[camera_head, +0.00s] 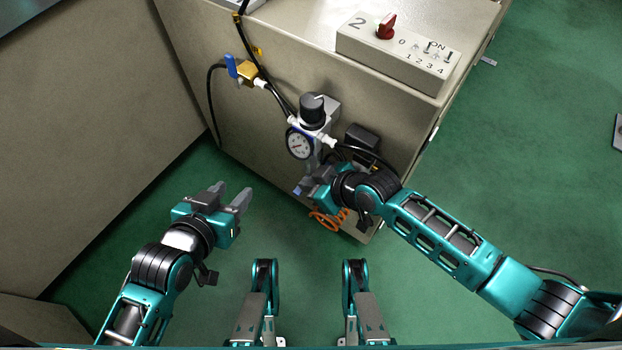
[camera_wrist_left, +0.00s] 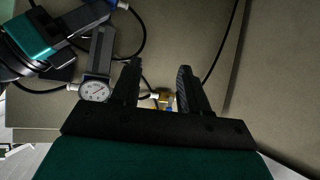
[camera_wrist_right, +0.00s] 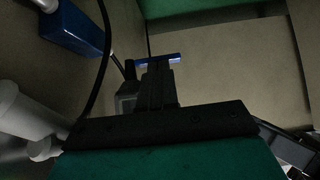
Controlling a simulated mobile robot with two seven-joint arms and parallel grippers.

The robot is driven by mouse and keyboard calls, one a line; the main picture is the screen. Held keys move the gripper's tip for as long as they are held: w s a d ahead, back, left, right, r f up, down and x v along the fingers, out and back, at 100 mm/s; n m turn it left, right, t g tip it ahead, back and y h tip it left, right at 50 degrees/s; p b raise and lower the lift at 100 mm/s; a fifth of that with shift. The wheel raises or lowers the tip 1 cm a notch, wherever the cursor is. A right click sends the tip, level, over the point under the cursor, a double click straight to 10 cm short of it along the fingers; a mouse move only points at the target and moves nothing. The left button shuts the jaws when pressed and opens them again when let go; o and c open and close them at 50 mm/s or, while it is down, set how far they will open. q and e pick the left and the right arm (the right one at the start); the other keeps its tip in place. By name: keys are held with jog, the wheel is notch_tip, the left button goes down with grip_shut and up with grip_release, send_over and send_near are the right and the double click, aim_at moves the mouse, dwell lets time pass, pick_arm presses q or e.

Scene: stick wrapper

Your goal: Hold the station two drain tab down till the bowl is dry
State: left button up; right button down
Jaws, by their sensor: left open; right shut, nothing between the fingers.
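The station's filter-regulator, with a black knob (camera_head: 313,108) and a round gauge (camera_head: 300,143), is on the side of a beige cabinet marked 2. My right gripper (camera_head: 305,184) is shut and empty, low beneath the gauge. In the right wrist view a blue strip (camera_wrist_right: 174,57), apparently the drain tab, lies at the shut fingertips (camera_wrist_right: 158,70). I cannot tell whether they press it. The bowl and any water in it cannot be made out. My left gripper (camera_head: 230,194) is open and empty, left of the regulator and apart from it. The gauge shows in the left wrist view (camera_wrist_left: 94,91).
A brass valve (camera_head: 246,73) with a blue handle (camera_head: 231,66) is on the cabinet's side, up and left. Black hoses run to the regulator. A red rotary switch (camera_head: 386,26) is on top. Green floor lies open at right.

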aim_at(308, 176)
jog(key=shift+s+a+f, duration=0.15)
jog(key=shift+s+f, duration=0.2)
jog(key=shift+f, duration=0.1)
jog(key=r+p, duration=0.5)
jog(key=shift+w+a+r, duration=0.1)
jog(key=shift+w+r, duration=0.05)
jog(key=shift+w, duration=0.1)
pick_arm(q)
notch_tip(308, 176, up, 7)
jog(key=p, duration=0.3)
jog(key=shift+s+a+p, duration=0.2)
jog(key=shift+s+p, duration=0.15)
pick_arm(e)
jog(key=v, duration=1)
jog(key=shift+d, duration=0.2)
pick_arm(q)
jog(key=shift+w, duration=0.2)
pick_arm(e)
jog(key=shift+w, duration=0.2)
